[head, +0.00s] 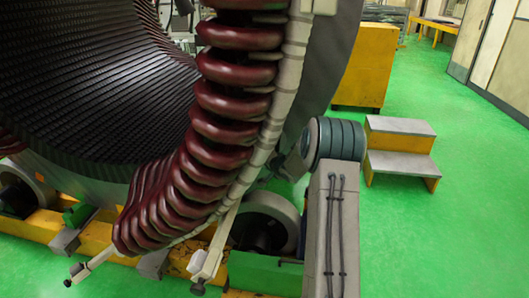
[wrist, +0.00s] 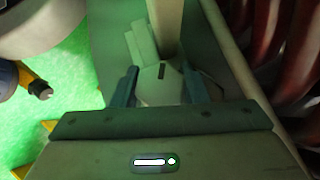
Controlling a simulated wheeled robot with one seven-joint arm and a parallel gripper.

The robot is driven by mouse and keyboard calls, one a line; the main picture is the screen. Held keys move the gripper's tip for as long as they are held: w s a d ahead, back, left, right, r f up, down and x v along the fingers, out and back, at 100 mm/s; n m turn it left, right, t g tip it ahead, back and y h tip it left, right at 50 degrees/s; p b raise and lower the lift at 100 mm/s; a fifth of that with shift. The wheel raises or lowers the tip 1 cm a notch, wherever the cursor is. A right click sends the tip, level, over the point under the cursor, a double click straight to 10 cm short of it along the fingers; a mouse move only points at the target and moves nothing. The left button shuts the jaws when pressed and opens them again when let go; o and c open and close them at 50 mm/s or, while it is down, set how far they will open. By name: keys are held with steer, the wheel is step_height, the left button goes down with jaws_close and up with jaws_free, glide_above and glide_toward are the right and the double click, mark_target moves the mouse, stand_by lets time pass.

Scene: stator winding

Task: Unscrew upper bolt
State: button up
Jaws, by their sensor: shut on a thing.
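In the wrist view my gripper (wrist: 160,88) has its two blue-grey fingers shut on a pale, block-shaped piece (wrist: 158,82) with a small dark slot. This piece sits at the end of a pale bar (wrist: 168,28). I cannot tell whether it is the upper bolt itself, as the bolt's shape and threads are not clear. In the head view my arm reaches left toward the stator's coil support, and my gripper is hidden there. Two pale support bars lower down end in dark bolt ends (head: 198,288).
The large stator (head: 100,75) with dark red coils (head: 230,100) fills the left and stands close to my arm. It also shows in the wrist view as red coils (wrist: 295,45). Grey steps (head: 400,150) and a yellow cabinet (head: 364,65) stand right. Green floor there is free.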

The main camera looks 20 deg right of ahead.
steer(key=shift+n+g+h+p, duration=0.5)
steer(key=shift+n+g+h, duration=0.3)
steer(key=shift+g+h, duration=0.2)
steer(key=shift+f+n+g+h+b, duration=0.15)
steer(key=shift+n+g+h+b, duration=0.25)
steer(key=shift+g+h+b, duration=0.4)
steer(key=shift+h+b, duration=0.05)
steer(key=shift+h, duration=0.05)
steer(key=shift+d+n, duration=0.1)
steer(key=shift+n, duration=0.2)
steer(key=o, duration=1)
steer(key=shift+c, duration=0.2)
steer(key=shift+s, duration=0.1)
steer(key=v, duration=1.3)
steer(key=shift+s+r, duration=0.2)
steer(key=shift+r, duration=0.15)
